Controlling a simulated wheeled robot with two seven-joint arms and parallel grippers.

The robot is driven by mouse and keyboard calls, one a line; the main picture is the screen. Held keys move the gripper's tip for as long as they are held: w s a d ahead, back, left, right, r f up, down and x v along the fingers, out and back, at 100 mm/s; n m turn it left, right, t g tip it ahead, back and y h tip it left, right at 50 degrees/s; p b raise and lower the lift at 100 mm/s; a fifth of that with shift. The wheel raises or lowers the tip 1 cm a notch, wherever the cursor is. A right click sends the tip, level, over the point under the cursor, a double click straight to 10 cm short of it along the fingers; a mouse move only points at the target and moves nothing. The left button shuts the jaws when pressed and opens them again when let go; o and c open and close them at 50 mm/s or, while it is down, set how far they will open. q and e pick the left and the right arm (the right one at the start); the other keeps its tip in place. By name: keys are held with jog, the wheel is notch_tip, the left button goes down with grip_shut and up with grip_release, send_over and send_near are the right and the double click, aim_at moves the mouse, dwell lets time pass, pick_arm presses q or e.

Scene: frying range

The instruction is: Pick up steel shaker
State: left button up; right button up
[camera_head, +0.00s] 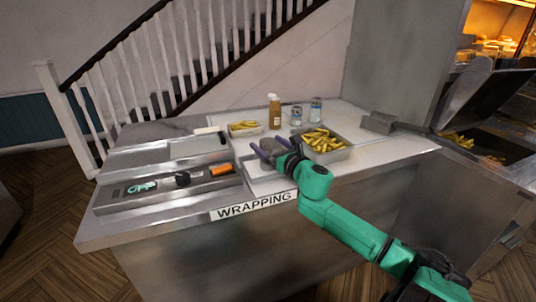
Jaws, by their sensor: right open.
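Two small greyish, shaker-like cylinders stand upright at the back of the counter: one silvery with a bluish tint (296,116), and a slightly taller one (316,108) to its right. I cannot tell for sure which is the steel shaker. My right gripper (264,146) has purple fingers and is open. It is over the counter, in front and to the left of both cylinders, apart from them. A grey shape shows at its fingers, and I cannot tell what it is. My left gripper is not in view.
A brown sauce bottle (273,112) stands left of the cylinders. A metal tray of fries (344,154) is in front of them, and a smaller tray of fries (235,134) is to the left. A tray with small items (112,199) lies at the counter's left.

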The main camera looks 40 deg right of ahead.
jog(key=shift+w, duration=0.45)
jog(key=shift+s, duration=0.1)
jog(key=c, duration=1.4)
